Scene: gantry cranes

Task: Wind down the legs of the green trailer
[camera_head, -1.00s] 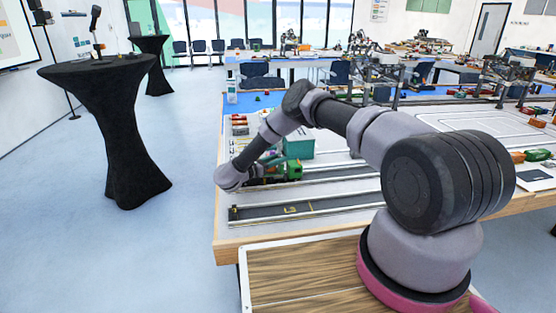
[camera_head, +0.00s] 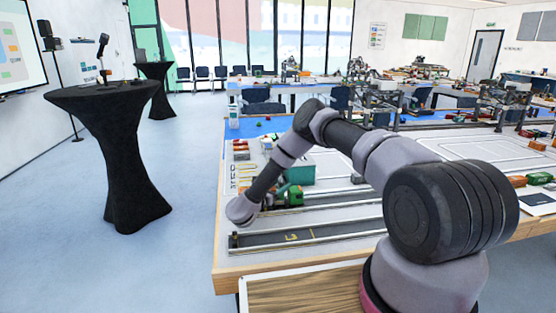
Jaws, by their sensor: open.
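A small green vehicle-like model (camera_head: 292,196) stands on the near left of the table, partly hidden behind my arm. A teal box (camera_head: 302,172) stands just behind it. I cannot tell which of these belongs to the green trailer, and no legs or crank can be made out at this size. My arm reaches over the table from the right, and its last visible link (camera_head: 242,210) is left of the green model, near the table's left edge. My gripper itself is hidden behind that link.
A dark track strip (camera_head: 310,236) runs along the table's near side. Small coloured parts (camera_head: 241,150) lie at the left edge. Orange and green blocks (camera_head: 527,181) and a dark flat item (camera_head: 537,199) lie at the right. A black-draped standing table (camera_head: 120,150) stands left on open floor.

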